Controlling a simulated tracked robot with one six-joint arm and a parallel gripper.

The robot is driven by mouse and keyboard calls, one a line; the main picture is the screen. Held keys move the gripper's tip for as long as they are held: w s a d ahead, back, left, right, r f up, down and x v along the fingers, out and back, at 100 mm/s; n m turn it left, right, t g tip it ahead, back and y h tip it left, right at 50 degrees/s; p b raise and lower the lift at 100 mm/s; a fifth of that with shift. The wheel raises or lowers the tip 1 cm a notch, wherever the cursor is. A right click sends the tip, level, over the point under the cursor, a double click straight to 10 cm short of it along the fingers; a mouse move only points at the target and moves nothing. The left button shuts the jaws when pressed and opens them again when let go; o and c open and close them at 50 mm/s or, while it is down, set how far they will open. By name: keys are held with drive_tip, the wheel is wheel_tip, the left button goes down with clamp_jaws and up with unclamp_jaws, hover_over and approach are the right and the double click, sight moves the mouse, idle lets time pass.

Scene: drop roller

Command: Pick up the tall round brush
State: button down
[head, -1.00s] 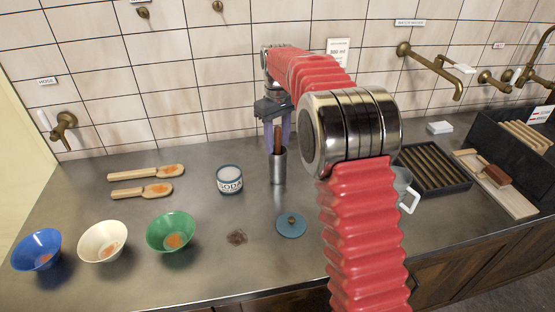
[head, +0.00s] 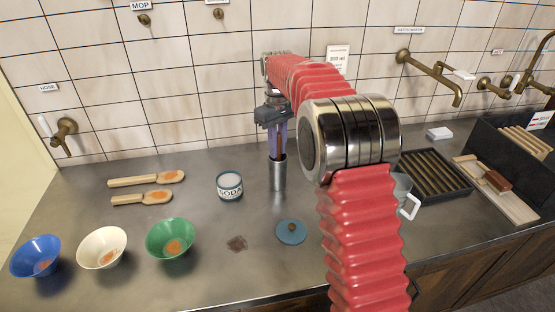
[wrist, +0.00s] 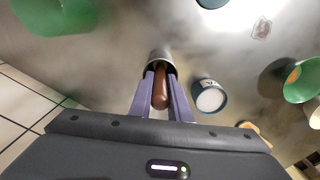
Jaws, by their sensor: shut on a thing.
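The tall round brush shows only as a reddish-brown handle (head: 278,144), standing upright in a narrow metal cylinder (head: 278,176) on the counter. The handle shows end-on in the wrist view (wrist: 160,92), with the cylinder's rim (wrist: 160,55) around it. The brush's lower part is hidden inside the cylinder. My gripper (head: 277,154) points down from above, with its purple fingers shut on the handle, one on each side. Its fingertips (wrist: 161,70) are at the cylinder's mouth in the wrist view.
A soda jar (head: 229,186) and a blue lid (head: 291,232) stand close by. Bowls and wooden scoops (head: 146,179) lie left. A dark ribbed tray (head: 432,173) lies right. The tiled wall is behind.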

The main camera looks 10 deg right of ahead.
drive_tip(key=shift+r, duration=0.1)
wheel_tip(320, 180, up, 18)
drive_tip(key=shift+s, duration=0.2)
idle(0.8)
drive_tip(key=shift+s, duration=0.1)
drive_tip(key=s, duration=1.7)
drive_tip(key=shift+s, duration=0.3)
idle(0.4)
